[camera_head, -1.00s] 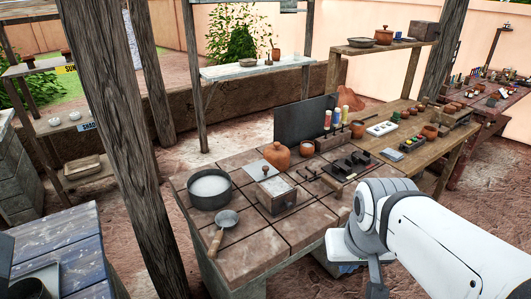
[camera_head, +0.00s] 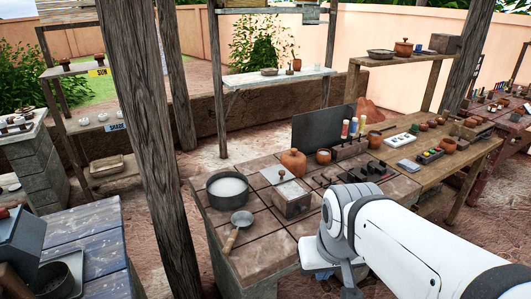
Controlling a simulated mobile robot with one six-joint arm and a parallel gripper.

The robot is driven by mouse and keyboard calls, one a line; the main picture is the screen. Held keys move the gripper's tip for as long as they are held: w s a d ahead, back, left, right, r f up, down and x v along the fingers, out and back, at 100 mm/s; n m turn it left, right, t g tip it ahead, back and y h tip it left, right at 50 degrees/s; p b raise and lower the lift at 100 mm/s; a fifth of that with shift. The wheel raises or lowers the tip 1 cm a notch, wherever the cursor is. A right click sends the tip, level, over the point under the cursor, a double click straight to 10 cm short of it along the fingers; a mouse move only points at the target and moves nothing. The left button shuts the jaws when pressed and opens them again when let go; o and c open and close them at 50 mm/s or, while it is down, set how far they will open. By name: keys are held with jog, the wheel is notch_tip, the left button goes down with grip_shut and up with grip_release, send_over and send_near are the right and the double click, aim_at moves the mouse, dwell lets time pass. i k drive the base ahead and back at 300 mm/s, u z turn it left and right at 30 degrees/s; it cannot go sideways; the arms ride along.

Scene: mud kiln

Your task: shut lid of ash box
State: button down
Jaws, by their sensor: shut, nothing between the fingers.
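The ash box (camera_head: 294,205) appears to be the small grey box in the middle of the tiled worktop. The arm looks clear of the box and lid. I cannot make out my gripper's fingers.
A grey pot (camera_head: 228,190) and a ladle (camera_head: 241,219) are left of the box. An orange clay jar (camera_head: 293,162) stands behind it. Dark blocks (camera_head: 366,173) and several bottles stand to the right. A wooden post (camera_head: 150,130) rises left of the worktop (camera_head: 262,258).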

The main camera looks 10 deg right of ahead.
aim_at(275, 175)
jog(key=z, duration=0.05)
jog(key=i, duration=1)
jog(key=u, duration=0.05)
